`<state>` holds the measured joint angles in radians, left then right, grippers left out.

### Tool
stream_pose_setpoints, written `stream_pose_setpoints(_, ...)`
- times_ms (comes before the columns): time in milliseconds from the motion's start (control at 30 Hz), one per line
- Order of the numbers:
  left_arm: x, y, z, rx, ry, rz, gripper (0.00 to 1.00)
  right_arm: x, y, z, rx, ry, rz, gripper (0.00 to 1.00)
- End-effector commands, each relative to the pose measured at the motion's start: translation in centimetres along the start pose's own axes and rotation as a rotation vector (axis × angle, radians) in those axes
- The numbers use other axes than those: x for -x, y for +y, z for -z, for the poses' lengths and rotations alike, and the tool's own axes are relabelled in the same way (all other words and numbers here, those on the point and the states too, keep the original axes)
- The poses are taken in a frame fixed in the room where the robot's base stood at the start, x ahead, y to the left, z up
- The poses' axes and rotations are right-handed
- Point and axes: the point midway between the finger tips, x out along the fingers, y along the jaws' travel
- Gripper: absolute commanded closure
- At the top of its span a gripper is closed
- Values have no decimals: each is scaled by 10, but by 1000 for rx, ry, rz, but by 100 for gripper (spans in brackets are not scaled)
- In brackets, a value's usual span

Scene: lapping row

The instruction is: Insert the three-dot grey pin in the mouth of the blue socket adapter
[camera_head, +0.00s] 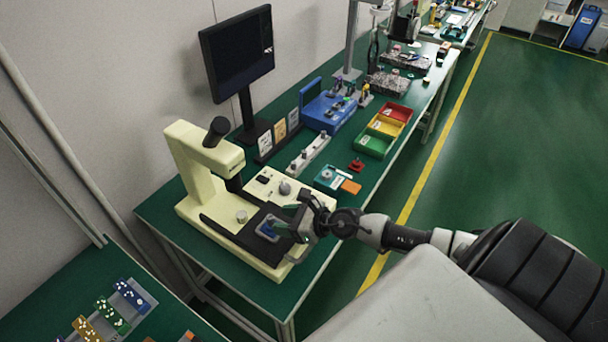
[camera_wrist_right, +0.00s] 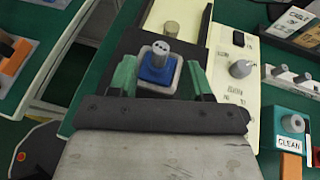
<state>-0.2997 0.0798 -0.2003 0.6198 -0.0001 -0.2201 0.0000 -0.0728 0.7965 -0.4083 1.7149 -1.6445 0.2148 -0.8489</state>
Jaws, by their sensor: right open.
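The blue socket adapter (camera_wrist_right: 157,72) sits on a pale square plate on the cream machine's dark slide; it also shows in the head view (camera_head: 267,231). A grey pin (camera_wrist_right: 159,57) with small dark dots on its top stands upright at the adapter's mouth; how deep it sits I cannot tell. My right gripper (camera_wrist_right: 160,80) is open, with its green fingers on either side of the adapter and apart from it. In the head view my right gripper (camera_head: 291,223) partly covers the slide's right side. My left gripper is not in view.
The cream machine (camera_head: 208,163) stands on the green bench, with a round knob (camera_head: 285,187) on its panel. A small round metal piece (camera_head: 241,216) is behind the adapter. Green, yellow and red bins (camera_head: 372,145), a blue case (camera_head: 328,112) and a monitor (camera_head: 237,52) stand farther back.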

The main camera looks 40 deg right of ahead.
Motion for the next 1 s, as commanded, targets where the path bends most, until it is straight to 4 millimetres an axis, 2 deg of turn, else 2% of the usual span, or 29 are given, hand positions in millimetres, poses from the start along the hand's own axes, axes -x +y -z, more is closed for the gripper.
stream_pose_setpoints(100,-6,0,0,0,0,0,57,26,1,4,2,7,-3,51)
stream_pose_setpoints(200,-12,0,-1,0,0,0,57,43,0,5,2,6,-2,51)
stream_pose_setpoints(400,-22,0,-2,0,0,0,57,66,0,5,1,5,0,51)
stream_pose_setpoints(600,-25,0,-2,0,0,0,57,76,0,2,1,2,-1,51)
stream_pose_setpoints(1000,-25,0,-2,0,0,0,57,78,0,0,0,1,-1,51)
